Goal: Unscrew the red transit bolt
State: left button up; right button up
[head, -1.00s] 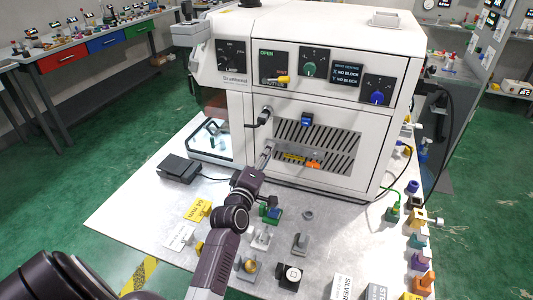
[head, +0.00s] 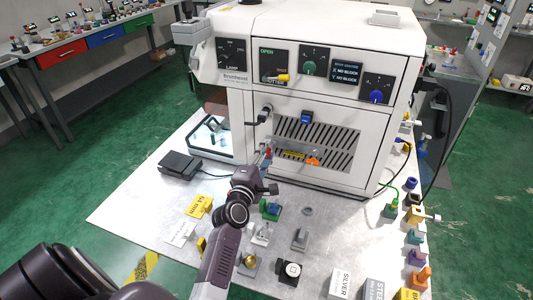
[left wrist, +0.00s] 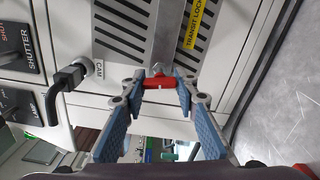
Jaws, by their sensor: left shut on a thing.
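The red transit bolt (left wrist: 158,84) shows in the left wrist view, crosswise between the fingertips at the edge of the machine's grey slotted panel (left wrist: 128,28). A small red part of it also shows in the head view (head: 269,151). My left gripper (left wrist: 162,82) is shut on the bolt, one blue-padded finger on each side. In the head view the left gripper (head: 265,160) is at the panel's lower left, partly hidden by its own wrist. I cannot tell how far the bolt sits in its hole. The yellow transit lock label (left wrist: 198,22) is beside it. My right gripper is not in view.
The white machine (head: 230,100) stands on a metal table (head: 130,205). A black cable plug (left wrist: 68,78) is close to the left finger. Several small blocks and fixtures, such as a green and blue one (head: 271,209), stand below the arm. A black pedal (head: 180,165) lies at left.

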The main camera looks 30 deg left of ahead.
pick_arm(q)
jog(key=n, duration=0.3)
jog(key=shift+r+p, duration=0.1)
jog(key=shift+p, duration=0.25)
jog(key=shift+n, duration=0.7)
jog(key=shift+n+p, duration=0.35)
jog(key=shift+n, duration=0.45)
jog(key=n, duration=0.3)
jog(key=shift+d+p, duration=0.1)
jog(key=shift+p, duration=0.25)
jog(key=o, duration=1.1)
jog(key=shift+w, duration=0.1)
jog(key=shift+f, duration=0.2)
